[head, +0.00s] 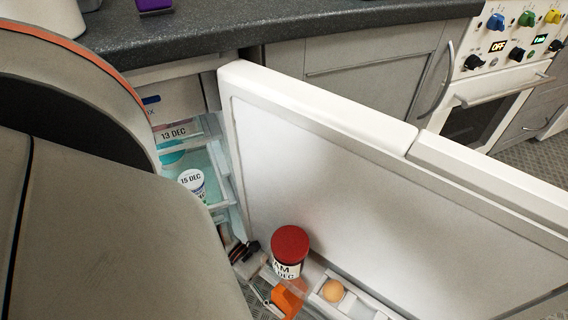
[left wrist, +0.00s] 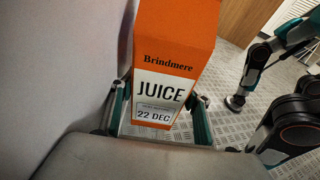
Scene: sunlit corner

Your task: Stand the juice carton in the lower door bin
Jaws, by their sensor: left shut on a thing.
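The juice carton (left wrist: 176,50) is orange with a white label reading "JUICE" and "22 DEC". In the left wrist view it stands between the fingers of my left gripper (left wrist: 160,112), which is shut on it. In the head view only a small orange part of the carton (head: 287,300) shows, below the red-lidded jar. My left arm hides much of the left side there. The open fridge door (head: 330,190) has a clear upper bin or shelf along its inner side. The lower door bin cannot be made out. My right gripper is not in view.
A jar with a red lid (head: 290,245) and an egg (head: 333,291) sit in the door's upper rack, close by the carton. A white tub (head: 192,183) marked "15 DEC" is inside the fridge. A dark worktop (head: 270,25) runs behind. Patterned floor shows beyond the carton.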

